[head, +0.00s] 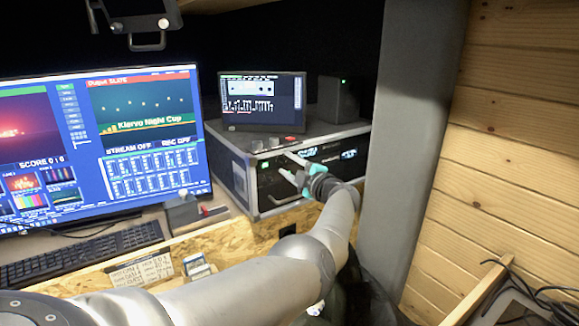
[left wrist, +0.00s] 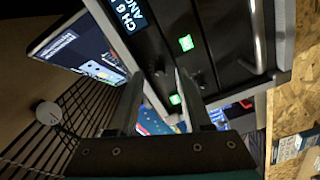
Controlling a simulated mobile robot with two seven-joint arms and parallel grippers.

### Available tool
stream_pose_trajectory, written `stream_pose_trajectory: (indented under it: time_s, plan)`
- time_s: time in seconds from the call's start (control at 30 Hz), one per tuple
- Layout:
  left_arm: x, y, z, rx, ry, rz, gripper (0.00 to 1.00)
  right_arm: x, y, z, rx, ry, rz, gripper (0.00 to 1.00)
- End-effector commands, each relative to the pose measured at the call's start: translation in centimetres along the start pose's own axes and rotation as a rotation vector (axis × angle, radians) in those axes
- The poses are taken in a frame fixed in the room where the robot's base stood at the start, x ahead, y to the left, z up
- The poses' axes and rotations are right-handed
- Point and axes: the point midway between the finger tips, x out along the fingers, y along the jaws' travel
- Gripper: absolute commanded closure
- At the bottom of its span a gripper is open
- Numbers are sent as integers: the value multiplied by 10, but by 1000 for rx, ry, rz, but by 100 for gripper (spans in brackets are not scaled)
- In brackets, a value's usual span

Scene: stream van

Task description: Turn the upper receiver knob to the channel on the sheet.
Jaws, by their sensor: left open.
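The receivers are dark units in a silver-edged rack case (head: 250,180) on the bench, with small lit displays (head: 348,154). In the left wrist view a receiver display (left wrist: 130,12) reads "CH 6" with partly cut-off text below. Green lights (left wrist: 186,43) glow on the dark front. A small dark knob-like shape (left wrist: 157,71) shows between my fingertips, but its pointer cannot be made out. My left gripper (head: 284,162) is open in front of the rack's left part; contact cannot be told. Handwritten sheets (head: 141,272) lie on the bench front; their writing is too small to read surely. My right gripper is not in view.
A large monitor (head: 140,125) and keyboard (head: 80,253) stand at the left. A small screen (head: 262,100) and a dark box (head: 338,100) sit on the rack. A grey pillar (head: 405,150) stands close to the right of my left arm.

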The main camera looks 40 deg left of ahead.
Motion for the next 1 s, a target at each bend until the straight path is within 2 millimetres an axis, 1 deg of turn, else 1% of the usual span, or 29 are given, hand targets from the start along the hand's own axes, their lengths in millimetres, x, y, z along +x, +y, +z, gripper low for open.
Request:
stream_pose_trajectory:
  time_s: [0.17,0.27,0.4,0.57,0.67,0.83,1.0]
  plan:
    - [-6,2,0,1,-2,0,50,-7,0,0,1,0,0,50]
    - [-13,3,0,2,-1,0,50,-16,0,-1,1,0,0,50]
    - [-28,4,-1,2,-3,1,50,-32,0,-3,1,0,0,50]
    - [-50,4,-1,2,-3,0,50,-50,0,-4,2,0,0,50]
    - [-67,4,0,1,-3,0,50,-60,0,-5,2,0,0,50]
    - [-100,3,0,1,-4,-2,50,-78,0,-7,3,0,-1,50]
    - [-132,2,-1,1,-2,-1,50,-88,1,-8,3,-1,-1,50]
